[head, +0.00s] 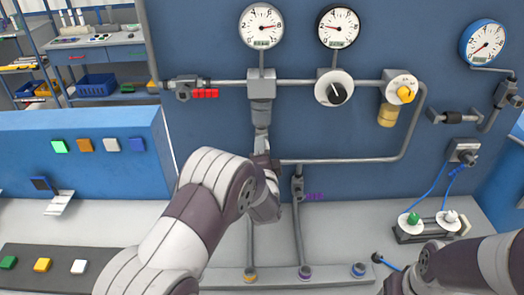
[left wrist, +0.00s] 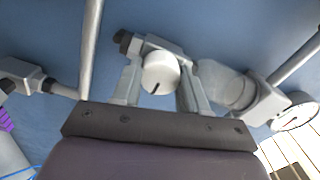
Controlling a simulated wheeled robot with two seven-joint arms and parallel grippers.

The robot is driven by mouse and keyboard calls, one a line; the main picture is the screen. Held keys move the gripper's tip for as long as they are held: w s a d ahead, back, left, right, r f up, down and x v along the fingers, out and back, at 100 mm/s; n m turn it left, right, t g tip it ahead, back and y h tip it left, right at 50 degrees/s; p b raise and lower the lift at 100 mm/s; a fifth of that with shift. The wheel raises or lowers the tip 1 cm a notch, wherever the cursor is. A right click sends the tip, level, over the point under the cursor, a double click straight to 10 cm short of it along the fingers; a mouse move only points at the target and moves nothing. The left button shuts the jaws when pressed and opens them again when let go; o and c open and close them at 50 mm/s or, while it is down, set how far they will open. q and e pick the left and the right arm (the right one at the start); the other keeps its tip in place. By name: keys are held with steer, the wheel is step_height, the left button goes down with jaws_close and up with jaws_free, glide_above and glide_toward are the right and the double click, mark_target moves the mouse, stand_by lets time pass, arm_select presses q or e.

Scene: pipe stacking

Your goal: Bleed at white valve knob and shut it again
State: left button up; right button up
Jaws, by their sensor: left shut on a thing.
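The white valve knob (left wrist: 160,76) sits between the two fingers of my left gripper (left wrist: 160,68) in the left wrist view. The fingers are shut on its sides. The knob is on a grey valve body, with a dark end piece just behind it. In the head view my left gripper (head: 263,158) is at the pipe below the grey cylindrical fitting (head: 262,108), and my wrist hides the knob there. My right arm enters at the bottom right of the head view; its gripper is not visible.
Gauges (head: 262,27) hang above the pipe run on the blue panel. A black-and-white dial (head: 334,89) and a yellow knob (head: 405,94) are to the right. A red-handled valve (head: 205,94) is to the left. A vertical pipe (head: 298,215) stands close beside my gripper.

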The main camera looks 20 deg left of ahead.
arm_select(q)
steer(key=shift+r, duration=0.25)
steer(key=o, duration=1.1)
steer(key=shift+c, duration=0.2)
steer(key=shift+d+f, duration=0.1)
steer(key=shift+f, duration=0.05)
steer(key=b+v, duration=0.2)
steer(key=v, duration=1)
steer(key=shift+s+b, duration=0.3)
steer(key=shift+d, duration=0.1)
